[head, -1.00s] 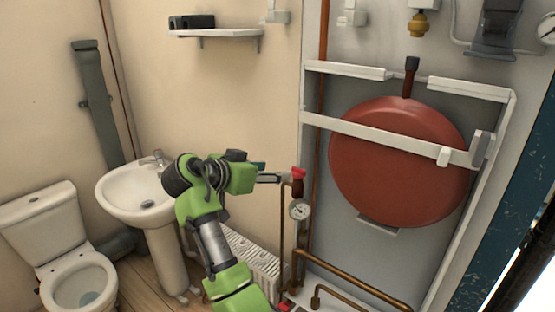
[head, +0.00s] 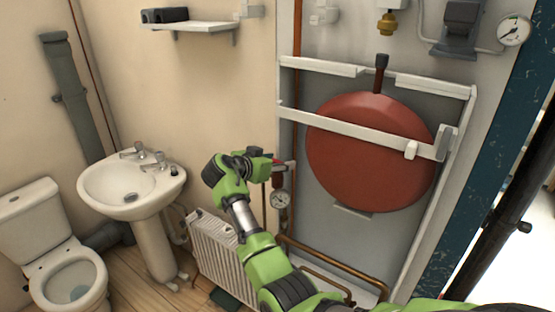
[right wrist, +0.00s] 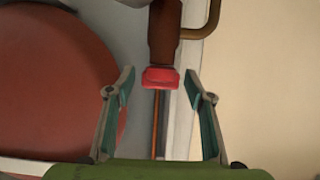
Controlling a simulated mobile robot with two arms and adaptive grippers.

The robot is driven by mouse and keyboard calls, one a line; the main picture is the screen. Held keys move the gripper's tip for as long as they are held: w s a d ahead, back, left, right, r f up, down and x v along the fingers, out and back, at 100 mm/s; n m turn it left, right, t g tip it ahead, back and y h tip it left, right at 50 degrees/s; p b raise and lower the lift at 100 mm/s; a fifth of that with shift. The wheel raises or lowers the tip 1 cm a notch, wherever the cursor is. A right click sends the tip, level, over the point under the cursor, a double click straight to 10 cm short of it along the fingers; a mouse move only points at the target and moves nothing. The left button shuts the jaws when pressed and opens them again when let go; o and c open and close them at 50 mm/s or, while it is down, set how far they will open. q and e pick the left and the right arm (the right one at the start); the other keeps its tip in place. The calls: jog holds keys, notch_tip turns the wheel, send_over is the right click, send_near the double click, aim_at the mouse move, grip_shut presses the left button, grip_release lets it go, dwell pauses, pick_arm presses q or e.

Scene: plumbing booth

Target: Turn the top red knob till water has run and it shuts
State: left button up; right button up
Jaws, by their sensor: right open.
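The top red knob (right wrist: 160,78) shows in the right wrist view at the end of a brown pipe fitting. My right gripper (right wrist: 158,88) is open, with one finger on each side of the knob and a visible gap to both. Whether the fingertips reach past the knob is hard to tell. No running water shows. My left gripper is not in view.
A large red round tank (head: 365,155) stands behind a white frame (head: 355,128) right of the knob. Copper pipes (head: 335,264) run below. A white radiator (head: 222,252), a basin (head: 110,187) and a toilet (head: 68,280) stand to the left.

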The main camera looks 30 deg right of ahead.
jog(key=c, duration=1.2)
jog(key=shift+o, duration=0.2)
